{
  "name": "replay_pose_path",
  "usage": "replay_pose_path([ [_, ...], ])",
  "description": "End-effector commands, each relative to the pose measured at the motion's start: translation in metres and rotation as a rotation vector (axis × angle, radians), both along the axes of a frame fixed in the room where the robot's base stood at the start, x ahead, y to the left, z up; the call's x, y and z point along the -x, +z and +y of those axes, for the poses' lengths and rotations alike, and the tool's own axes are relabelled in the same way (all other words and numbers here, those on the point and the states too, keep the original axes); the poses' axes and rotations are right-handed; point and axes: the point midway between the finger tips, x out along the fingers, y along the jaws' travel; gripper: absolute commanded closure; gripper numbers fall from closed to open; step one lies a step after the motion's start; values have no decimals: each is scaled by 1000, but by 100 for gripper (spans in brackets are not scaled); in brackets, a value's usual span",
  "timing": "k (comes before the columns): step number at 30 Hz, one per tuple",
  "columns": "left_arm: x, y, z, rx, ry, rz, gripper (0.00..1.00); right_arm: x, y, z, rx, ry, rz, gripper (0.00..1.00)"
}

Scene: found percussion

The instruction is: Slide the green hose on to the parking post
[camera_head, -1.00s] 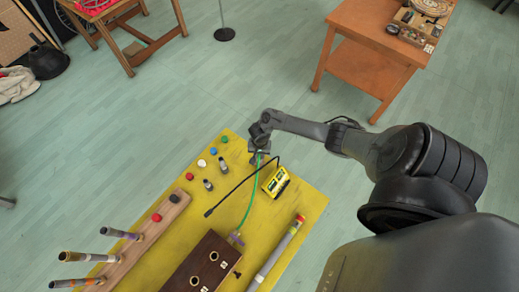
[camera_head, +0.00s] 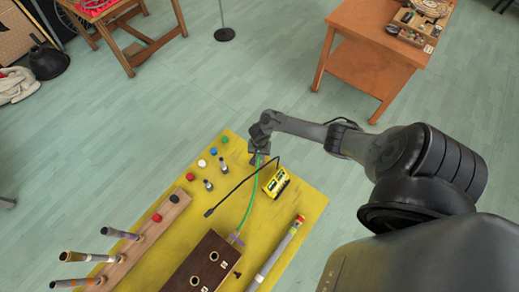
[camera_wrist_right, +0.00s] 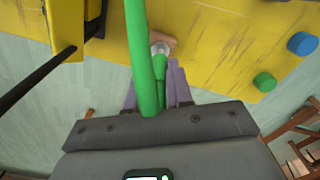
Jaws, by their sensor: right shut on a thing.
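The green hose (camera_head: 249,205) runs in a curve over the yellow mat from my right gripper (camera_head: 258,160) to a small purple piece (camera_head: 236,239) beside the dark wooden block. In the right wrist view the hose (camera_wrist_right: 140,50) passes close in front of the camera, and a green end lies between the purple fingers of my right gripper (camera_wrist_right: 158,92). The gripper is shut on the hose. Just beyond the fingertips is a pale post tip (camera_wrist_right: 159,47) on a small wooden base (camera_wrist_right: 167,41), perhaps the parking post. I cannot tell whether hose and post touch. My left gripper is out of view.
The dark block (camera_head: 206,262), a striped tube (camera_head: 278,252) and a rack of tubes (camera_head: 145,240) are nearer.

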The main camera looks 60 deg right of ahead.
Motion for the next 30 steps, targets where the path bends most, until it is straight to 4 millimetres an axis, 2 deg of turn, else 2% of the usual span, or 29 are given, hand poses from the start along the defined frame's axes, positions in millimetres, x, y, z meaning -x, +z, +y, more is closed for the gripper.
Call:
replay_pose_path([
  [30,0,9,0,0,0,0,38,0,1,-1,0,-1,0,100],
])
